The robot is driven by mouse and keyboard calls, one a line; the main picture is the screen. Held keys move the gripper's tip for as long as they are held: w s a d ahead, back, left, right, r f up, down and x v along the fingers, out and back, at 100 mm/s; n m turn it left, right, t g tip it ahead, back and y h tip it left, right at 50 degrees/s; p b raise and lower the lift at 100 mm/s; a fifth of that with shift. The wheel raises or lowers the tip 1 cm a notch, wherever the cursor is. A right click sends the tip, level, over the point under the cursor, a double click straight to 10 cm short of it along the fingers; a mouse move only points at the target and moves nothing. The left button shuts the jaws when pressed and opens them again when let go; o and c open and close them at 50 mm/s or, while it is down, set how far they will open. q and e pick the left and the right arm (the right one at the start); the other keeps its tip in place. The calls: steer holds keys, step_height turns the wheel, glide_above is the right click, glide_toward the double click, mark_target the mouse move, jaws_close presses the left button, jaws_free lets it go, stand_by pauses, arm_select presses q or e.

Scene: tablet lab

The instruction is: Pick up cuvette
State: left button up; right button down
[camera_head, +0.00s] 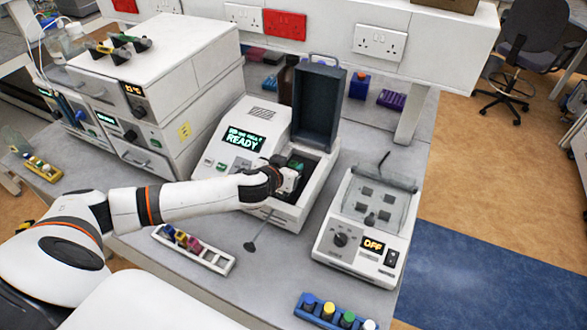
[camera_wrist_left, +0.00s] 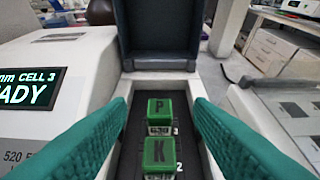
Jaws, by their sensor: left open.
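Two cuvettes with green lids stand in the dark cell well of a white spectrophotometer (camera_head: 230,150). In the left wrist view, the farther cuvette (camera_wrist_left: 160,107) has the letter P on its lid and the nearer cuvette (camera_wrist_left: 163,155) has K. My left gripper (camera_head: 292,178) is over the well. Its two green textured fingers are spread wide, one on each side of the cuvettes, with nothing between them gripped. The instrument's dark lid (camera_head: 318,102) stands open behind the well. Its display reads READY. In the head view my gripper hides most of the well. My right gripper is not in view.
A white rack (camera_head: 222,262) with several coloured cuvettes lies in front of the instrument. A second device (camera_head: 340,245) reading OFF stands to the right. A blue rack (camera_head: 318,318) with coloured caps is at the front. Stacked white units (camera_head: 205,75) stand at the left.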

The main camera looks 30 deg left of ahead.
mark_target(292, 165)
arm_select(q)
steer(key=shift+w+f+p, duration=0.15)
steer(key=shift+w+p, duration=0.15)
steer(key=shift+w, duration=0.05)
steer(key=shift+f+p+x, duration=0.15)
steer(key=shift+p+x, duration=0.1)
steer(key=shift+x, duration=0.65)
steer(key=shift+f+p+x, duration=0.15)
steer(key=shift+p+x, duration=0.1)
steer(key=shift+x, duration=0.7)
steer(key=shift+s, duration=0.2)
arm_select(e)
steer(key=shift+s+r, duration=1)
arm_select(q)
jaws_close()
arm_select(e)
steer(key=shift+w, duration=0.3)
